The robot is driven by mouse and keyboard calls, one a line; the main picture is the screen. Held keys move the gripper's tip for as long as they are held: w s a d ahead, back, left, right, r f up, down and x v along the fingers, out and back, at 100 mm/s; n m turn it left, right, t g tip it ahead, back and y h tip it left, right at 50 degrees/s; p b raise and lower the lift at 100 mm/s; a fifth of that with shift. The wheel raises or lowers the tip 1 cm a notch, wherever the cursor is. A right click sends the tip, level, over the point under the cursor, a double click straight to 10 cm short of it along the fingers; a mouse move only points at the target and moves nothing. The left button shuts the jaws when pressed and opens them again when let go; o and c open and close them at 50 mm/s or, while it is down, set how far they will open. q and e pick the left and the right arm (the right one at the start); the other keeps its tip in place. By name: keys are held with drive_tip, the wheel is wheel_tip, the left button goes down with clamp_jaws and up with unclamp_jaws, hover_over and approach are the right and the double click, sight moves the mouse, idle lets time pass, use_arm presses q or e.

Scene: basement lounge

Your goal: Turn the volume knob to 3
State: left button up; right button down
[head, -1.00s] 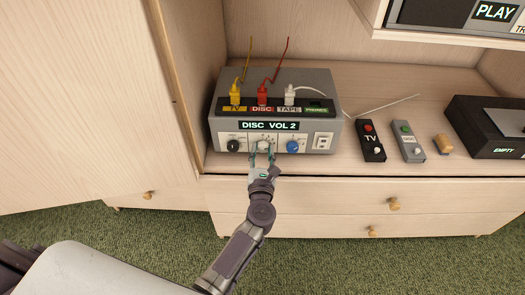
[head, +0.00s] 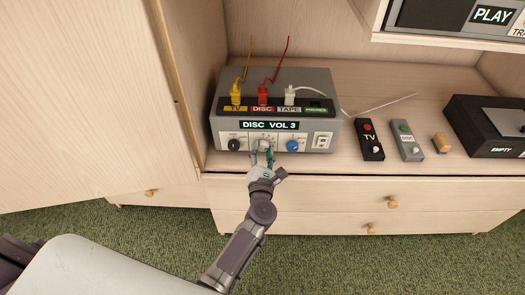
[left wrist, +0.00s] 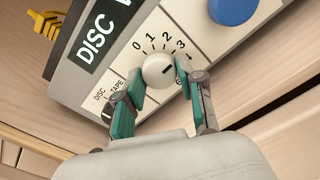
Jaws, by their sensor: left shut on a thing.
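The grey amplifier box (head: 325,105) stands on the cabinet shelf, and its display (head: 269,125) reads "DISC VOL 3". The white volume knob (left wrist: 158,70) sits in the middle of the front panel, with a number scale from 0 around it. A short dark mark on its face points toward the right side of the scale in the left wrist view. My left gripper (head: 262,152) is at the panel, its green fingertips (left wrist: 159,80) on both sides of the knob, shut on it. Part of the scale is hidden behind a finger. My right gripper is not in view.
A black knob (head: 234,145) and a blue knob (head: 292,146) flank the volume knob closely. Yellow, red and white plugs sit on the box top. Two remotes, the TV one (head: 369,140) and a grey one (head: 408,140), lie to the right, beside a black box (head: 488,128).

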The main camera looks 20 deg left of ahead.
use_arm(q)
drive_tip(key=o, duration=1.1)
drive_tip(key=shift+o, duration=0.2)
drive_tip(key=v, duration=1.2)
